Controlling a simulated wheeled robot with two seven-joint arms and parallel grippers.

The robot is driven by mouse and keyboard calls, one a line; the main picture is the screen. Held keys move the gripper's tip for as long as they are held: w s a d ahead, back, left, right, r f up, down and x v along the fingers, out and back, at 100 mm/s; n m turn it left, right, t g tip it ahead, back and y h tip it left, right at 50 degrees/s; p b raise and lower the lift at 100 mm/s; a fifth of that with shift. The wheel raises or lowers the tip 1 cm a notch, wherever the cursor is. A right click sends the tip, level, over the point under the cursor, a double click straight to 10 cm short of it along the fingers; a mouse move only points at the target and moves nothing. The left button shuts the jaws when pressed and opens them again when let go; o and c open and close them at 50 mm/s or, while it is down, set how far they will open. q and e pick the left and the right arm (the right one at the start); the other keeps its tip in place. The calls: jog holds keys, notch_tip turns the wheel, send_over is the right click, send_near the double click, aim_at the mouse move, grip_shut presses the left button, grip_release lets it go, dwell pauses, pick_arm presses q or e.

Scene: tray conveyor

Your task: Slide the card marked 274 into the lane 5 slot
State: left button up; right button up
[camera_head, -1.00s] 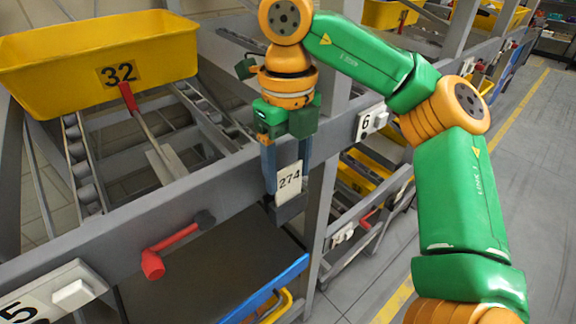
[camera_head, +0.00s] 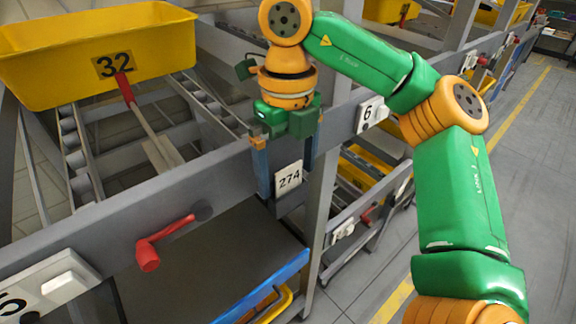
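The white card marked 274 (camera_head: 288,178) stands upright at the front of the grey rail, left of the lane 6 label. Its lower edge meets a dark grey holder (camera_head: 291,204); I cannot tell how deep it sits. My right gripper (camera_head: 287,162) points down around the card, one finger on each side. The fingers stand apart, with a small gap beside the card at left. The lane 5 plate (camera_head: 32,300), with a white block on it, shows at the lower left, partly cut off. My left gripper is not in view.
A yellow bin marked 32 (camera_head: 105,50) sits on the rollers above. A red lever (camera_head: 150,252) sticks out from the rail (camera_head: 110,225) between the lane 5 plate and the card. The lane 6 label (camera_head: 371,114) is right of the gripper. Open floor lies at right.

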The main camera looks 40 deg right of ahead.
notch_tip(320, 180, up, 6)
jog(key=p, duration=0.3)
jog(key=shift+r, duration=0.25)
jog(key=shift+r+p, duration=0.3)
jog(key=shift+r, duration=0.1)
jog(key=shift+f, duration=0.1)
